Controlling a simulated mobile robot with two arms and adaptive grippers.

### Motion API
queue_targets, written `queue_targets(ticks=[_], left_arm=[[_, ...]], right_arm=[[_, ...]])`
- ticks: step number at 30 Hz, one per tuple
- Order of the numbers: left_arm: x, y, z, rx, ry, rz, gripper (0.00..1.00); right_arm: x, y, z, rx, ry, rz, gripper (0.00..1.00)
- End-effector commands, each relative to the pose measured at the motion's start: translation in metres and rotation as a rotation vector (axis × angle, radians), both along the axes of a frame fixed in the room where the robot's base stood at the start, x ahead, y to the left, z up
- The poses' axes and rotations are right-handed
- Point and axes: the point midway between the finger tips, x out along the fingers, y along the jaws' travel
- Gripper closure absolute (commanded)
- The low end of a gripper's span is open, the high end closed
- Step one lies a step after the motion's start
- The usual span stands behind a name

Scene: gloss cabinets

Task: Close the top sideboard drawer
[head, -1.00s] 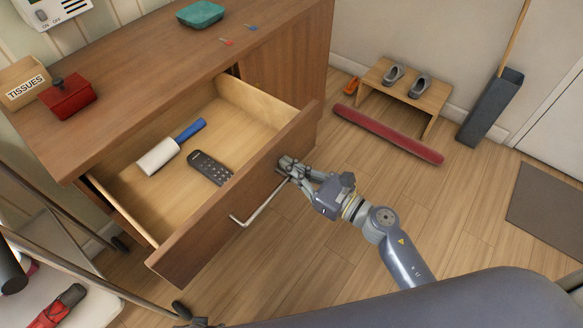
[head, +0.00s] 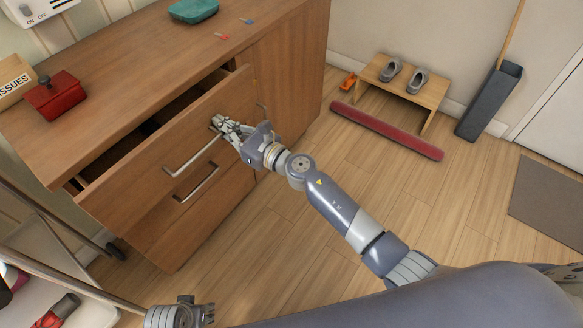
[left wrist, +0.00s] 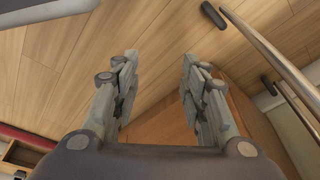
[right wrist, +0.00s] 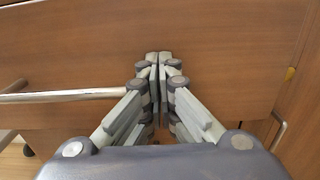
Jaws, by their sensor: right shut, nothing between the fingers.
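The top sideboard drawer (head: 135,175) is slightly open, with a dark gap behind its wooden front. Its bar handle (head: 192,155) also shows in the right wrist view (right wrist: 65,96). My right gripper (head: 216,123) is shut and empty, its fingertips at the drawer front just past the handle's right end. In the right wrist view the closed fingertips (right wrist: 158,58) meet against the wooden front, though exact contact is hard to tell. My left gripper is low at the bottom edge of the head view, mostly cut off; in the left wrist view its fingers (left wrist: 157,75) are apart and empty.
A lower drawer handle (head: 196,182) sits below. A white trolley (head: 85,312) stands at lower left.

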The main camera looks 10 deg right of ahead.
Motion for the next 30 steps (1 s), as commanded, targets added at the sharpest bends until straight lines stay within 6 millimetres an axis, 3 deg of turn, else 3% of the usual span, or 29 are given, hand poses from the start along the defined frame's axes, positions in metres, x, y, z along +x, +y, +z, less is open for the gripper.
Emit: queue_targets(ticks=[9, 15, 30], left_arm=[[0.009, 0.0, 0.06, -0.002, -0.037, 0.005, 0.6], [0.007, 0.001, 0.083, -0.002, -0.046, 0.008, 0.6], [0.005, 0.002, 0.094, -0.002, -0.049, 0.009, 0.6]], right_arm=[[0.036, 0.032, -0.002, 0.001, -0.001, -0.001, 1.0], [0.047, 0.043, -0.001, 0.001, 0.0, 0.0, 1.0], [0.052, 0.047, 0.003, 0.003, -0.004, -0.002, 1.0]])
